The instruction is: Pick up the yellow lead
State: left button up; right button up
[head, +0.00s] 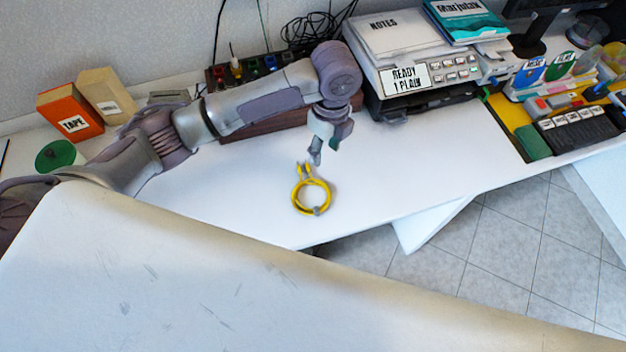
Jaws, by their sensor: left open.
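The yellow lead (326,204) lies on the white desk (420,160), coiled in a ring with two short ends pointing up and a small grey piece at its lower edge. My left gripper (315,160) points down just above and beside the upper right of the coil. It is open and holds nothing; the fingers look narrow from this angle. I cannot tell how high the fingertips are above the desk. My right gripper is not in view.
A printer (425,75) with a notes pad (392,35) stands behind and to the right. An orange tape box (70,112) and a beige box (105,95) stand at the left. A yellow tray (503,112) with stationery is at the right. The desk right of the lead is clear.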

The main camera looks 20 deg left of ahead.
pick_arm(q)
send_over(321, 182)
notch_tip(321, 182, down, 7)
jog(key=shift+d+f, duration=0.1)
jog(key=shift+f, duration=0.55)
notch_tip(321, 182, down, 5)
jog(key=shift+p, duration=0.55)
grip_shut()
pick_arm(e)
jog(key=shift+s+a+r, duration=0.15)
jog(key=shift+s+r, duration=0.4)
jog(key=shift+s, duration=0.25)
